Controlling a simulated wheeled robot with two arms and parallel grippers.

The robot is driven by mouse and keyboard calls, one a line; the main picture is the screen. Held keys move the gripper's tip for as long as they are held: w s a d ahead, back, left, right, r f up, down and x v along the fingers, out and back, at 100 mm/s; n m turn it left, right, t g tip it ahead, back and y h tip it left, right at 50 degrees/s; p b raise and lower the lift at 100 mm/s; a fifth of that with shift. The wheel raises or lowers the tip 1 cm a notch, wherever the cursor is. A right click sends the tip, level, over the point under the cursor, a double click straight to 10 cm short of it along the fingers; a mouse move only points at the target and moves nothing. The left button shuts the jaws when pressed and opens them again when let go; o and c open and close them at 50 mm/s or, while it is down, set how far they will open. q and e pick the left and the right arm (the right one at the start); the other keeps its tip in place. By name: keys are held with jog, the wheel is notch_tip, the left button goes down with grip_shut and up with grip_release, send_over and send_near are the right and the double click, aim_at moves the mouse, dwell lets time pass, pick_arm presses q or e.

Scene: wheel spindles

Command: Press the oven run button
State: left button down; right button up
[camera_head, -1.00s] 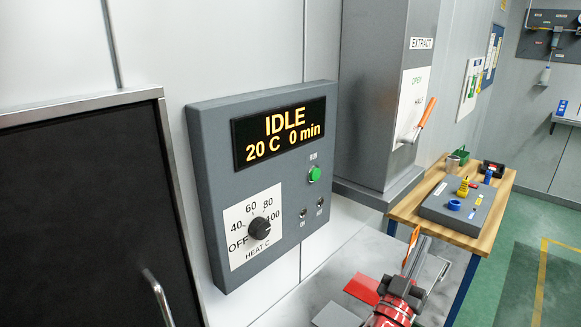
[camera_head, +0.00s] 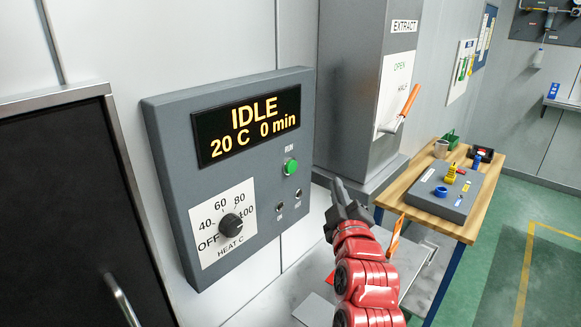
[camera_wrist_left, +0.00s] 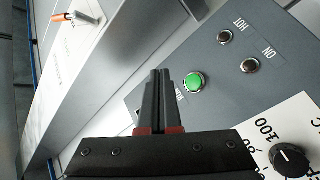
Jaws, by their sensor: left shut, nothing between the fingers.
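The oven control panel (camera_head: 168,180) is a grey box on the wall. Its display (camera_head: 246,124) reads IDLE, 20 C, 0 min. The green run button (camera_head: 290,166) sits below the display at the right. It also shows in the left wrist view (camera_wrist_left: 194,82), just right of the fingertips. My left gripper (camera_head: 340,186) is shut and empty, right of the panel and a little below the button's height in the head view. In the left wrist view the closed fingers (camera_wrist_left: 160,76) point toward the panel, and I see no contact with the button. My right gripper is not in view.
An extract duct (camera_head: 345,90) with an orange-handled lever (camera_head: 409,100) stands right of the panel. A wooden bench (camera_head: 400,196) with a grey box and small items is farther right.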

aim_at(291, 166)
pick_arm(q)
jog(key=w+a+p, duration=0.5)
jog(key=a, duration=0.2)
dwell(0.4)
jog(key=shift+w, duration=0.1)
dwell(1.8)
jog(key=shift+w+a+b, duration=0.25)
jog(key=shift+a+b, duration=0.15)
jog(key=shift+b, duration=0.2)
